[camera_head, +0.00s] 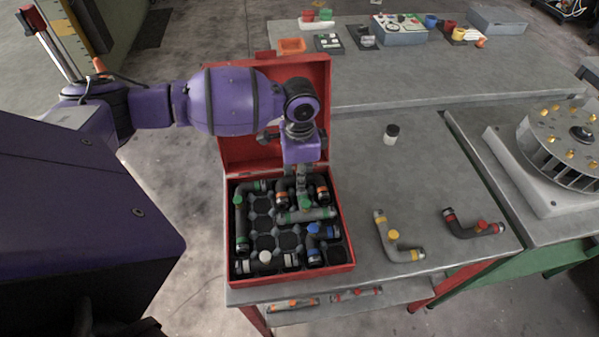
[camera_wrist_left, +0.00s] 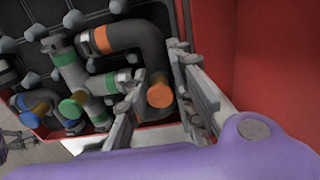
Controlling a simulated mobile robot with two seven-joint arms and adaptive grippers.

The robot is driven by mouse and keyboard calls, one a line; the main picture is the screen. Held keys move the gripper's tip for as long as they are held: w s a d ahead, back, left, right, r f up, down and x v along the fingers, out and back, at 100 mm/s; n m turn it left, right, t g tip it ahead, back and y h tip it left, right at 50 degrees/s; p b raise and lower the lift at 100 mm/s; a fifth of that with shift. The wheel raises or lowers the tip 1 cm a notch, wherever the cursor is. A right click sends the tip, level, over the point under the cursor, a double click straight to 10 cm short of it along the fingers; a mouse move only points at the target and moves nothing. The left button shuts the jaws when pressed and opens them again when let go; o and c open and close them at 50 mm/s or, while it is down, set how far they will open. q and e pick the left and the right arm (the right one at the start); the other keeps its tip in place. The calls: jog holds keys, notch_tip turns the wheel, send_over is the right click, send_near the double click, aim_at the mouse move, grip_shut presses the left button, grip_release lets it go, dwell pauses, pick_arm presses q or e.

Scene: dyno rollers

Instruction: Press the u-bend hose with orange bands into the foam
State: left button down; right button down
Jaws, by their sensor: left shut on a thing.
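The u-bend hose with orange bands (camera_wrist_left: 145,38) is dark grey and curved, with an orange band and an orange cap. It also shows at the back right of the case in the head view (camera_head: 322,192). My left gripper (camera_head: 303,176) points down there, shut on the hose, with a finger on each side of it in the wrist view (camera_wrist_left: 168,78). The black foam (camera_head: 264,222) fills the red case (camera_head: 288,276). I cannot tell how deep the hose sits in the foam.
Grey, green, blue and white-capped hoses lie in the foam around the held one. A yellow-banded hose (camera_head: 398,240) and a red-banded hose (camera_head: 472,226) lie on the grey table (camera_head: 430,180) to the right. The case's red lid (camera_head: 322,110) stands open behind.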

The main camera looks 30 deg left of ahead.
pick_arm(q)
jog(key=shift+f, duration=0.2)
jog(key=c, duration=1.4)
grip_release()
jog(key=shift+c, duration=0.2)
notch_tip(320, 180, up, 8)
